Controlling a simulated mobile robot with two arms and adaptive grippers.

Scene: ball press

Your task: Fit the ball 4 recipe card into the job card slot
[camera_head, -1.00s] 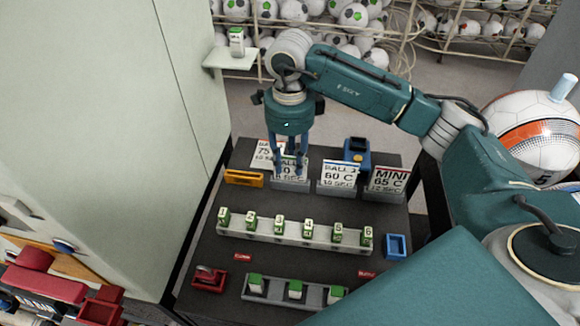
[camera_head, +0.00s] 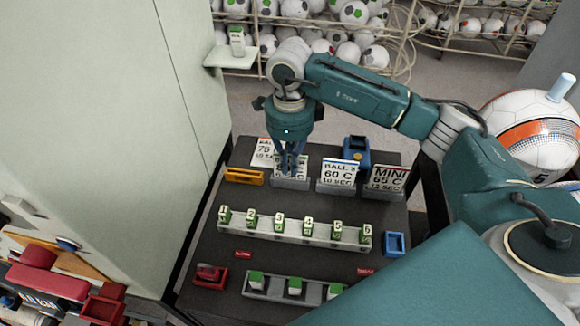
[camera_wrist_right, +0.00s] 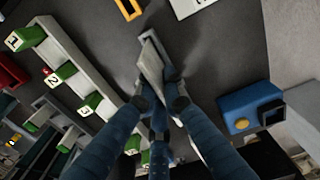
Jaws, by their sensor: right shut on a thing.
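My left gripper is not in view.
Card "BALL 5 60 C" (camera_head: 339,172) and card "MINI 65 C" (camera_head: 387,177) stand to the right. A "75" card (camera_head: 262,151) is at the left. A blue device (camera_head: 356,151) is behind. A numbered block rack (camera_head: 293,230) crosses the table in front.

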